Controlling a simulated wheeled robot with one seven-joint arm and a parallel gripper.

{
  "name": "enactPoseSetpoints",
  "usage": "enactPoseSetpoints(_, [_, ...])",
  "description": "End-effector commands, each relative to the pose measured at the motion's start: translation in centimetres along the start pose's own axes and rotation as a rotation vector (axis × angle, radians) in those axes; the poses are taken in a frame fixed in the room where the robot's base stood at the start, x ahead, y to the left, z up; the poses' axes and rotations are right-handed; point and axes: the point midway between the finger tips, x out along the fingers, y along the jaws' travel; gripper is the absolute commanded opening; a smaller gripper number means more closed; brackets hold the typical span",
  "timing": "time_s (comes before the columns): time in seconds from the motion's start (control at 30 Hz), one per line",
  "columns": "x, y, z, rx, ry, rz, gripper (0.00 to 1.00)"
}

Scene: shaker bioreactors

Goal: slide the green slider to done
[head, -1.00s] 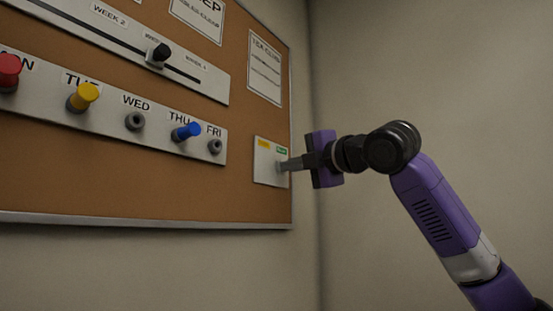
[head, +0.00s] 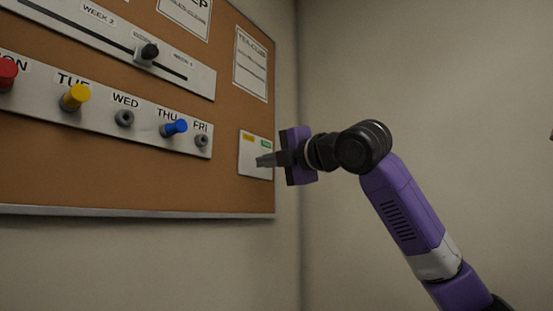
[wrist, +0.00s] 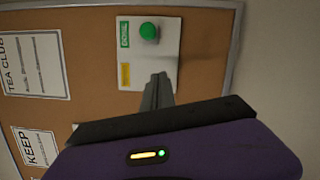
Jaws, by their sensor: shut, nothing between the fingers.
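The green slider (wrist: 149,31) is a round green knob on a white plate (wrist: 168,75) on the cork board. In the wrist view the knob sits beside the green label reading DONE (wrist: 124,33), at the far end from the yellow label (wrist: 125,75). The plate also shows in the head view (head: 246,167), where my gripper hides the knob. My gripper (head: 259,161) is shut and empty in front of the plate. In the wrist view its fingertips (wrist: 161,76) appear apart from the knob, nearer the yellow label's end.
A strip with coloured pegs, red (head: 7,72), yellow (head: 76,96) and blue (head: 174,128), is left of the plate. Above it is a week slider with a black knob (head: 148,53). A room corner and bare wall (head: 420,90) lie to the right.

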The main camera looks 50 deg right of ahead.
Motion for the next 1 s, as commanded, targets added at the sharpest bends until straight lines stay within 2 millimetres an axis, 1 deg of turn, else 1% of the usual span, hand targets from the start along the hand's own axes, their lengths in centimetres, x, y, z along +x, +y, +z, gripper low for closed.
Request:
enactPoseSetpoints(0.03, [-1.4, 0.0, 0.4, -0.001, -0.008, 0.007, 0.0])
enactPoseSetpoints(0.3, [-6.3, 0.1, 0.2, -0.002, -0.006, 0.007, 0.0])
enactPoseSetpoints(0.4, [-7.8, 0.1, 0.2, -0.002, -0.005, 0.006, 0.0])
enactPoseSetpoints(0.5, [-8.8, 0.1, 0.2, 0.0, -0.005, 0.005, 0.0])
enactPoseSetpoints(0.7, [-9.5, 0.1, 0.2, 0.0, -0.003, 0.005, 0.0])
enactPoseSetpoints(1.0, [-9.5, 0.2, 0.2, 0.0, -0.004, 0.005, 0.0])
